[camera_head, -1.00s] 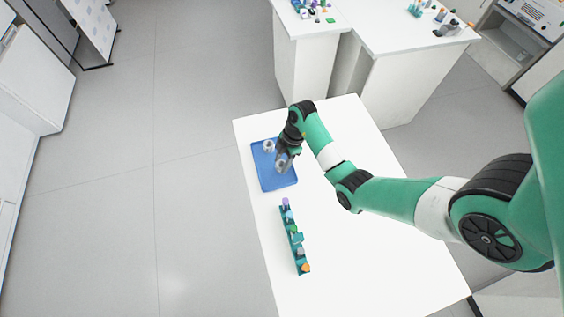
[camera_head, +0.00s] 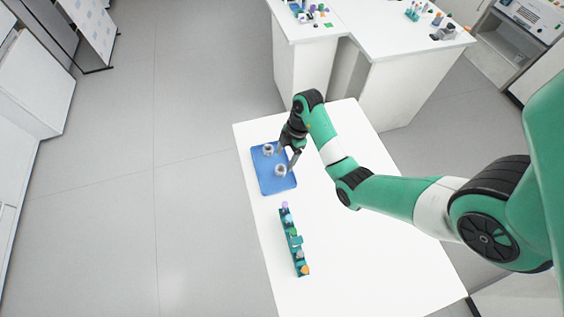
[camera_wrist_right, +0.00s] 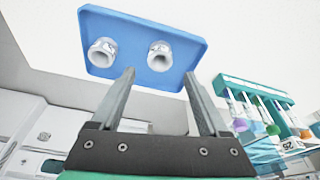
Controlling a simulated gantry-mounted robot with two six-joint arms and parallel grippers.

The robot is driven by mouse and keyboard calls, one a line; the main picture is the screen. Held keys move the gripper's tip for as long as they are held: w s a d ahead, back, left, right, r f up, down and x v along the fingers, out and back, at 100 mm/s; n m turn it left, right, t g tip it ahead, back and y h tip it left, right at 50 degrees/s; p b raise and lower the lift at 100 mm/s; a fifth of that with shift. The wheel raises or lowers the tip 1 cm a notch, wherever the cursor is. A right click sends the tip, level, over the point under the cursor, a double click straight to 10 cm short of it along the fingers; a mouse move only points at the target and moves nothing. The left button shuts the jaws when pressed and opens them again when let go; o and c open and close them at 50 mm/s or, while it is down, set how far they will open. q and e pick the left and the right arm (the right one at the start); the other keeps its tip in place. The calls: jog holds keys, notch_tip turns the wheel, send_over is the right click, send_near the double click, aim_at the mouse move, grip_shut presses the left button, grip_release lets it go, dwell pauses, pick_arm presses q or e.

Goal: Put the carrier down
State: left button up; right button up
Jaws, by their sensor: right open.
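Two light grey, ring-topped carriers stand on a blue tray at the left edge of the white table. In the head view the nearer carrier (camera_head: 280,170) and the farther carrier (camera_head: 268,149) sit apart on the tray (camera_head: 263,183). In the right wrist view both carriers (camera_wrist_right: 102,52) (camera_wrist_right: 160,56) are on the tray (camera_wrist_right: 131,25). My right gripper (camera_head: 286,160) is at the tray's right side by the carriers. Its fingers (camera_wrist_right: 158,88) are spread, with nothing between them. My left gripper is not in view.
A teal rack (camera_head: 294,240) with several coloured tubes stands on the table nearer than the tray; it also shows in the right wrist view (camera_wrist_right: 255,95). The table (camera_head: 350,260) is clear to the right of the rack. Other white benches (camera_head: 395,35) hold small items behind.

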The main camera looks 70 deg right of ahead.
jog(key=p+v, duration=0.5)
jog(key=v, duration=0.1)
jog(key=shift+r+p, duration=0.3)
jog(key=shift+p, duration=0.05)
jog(key=shift+f, duration=0.1)
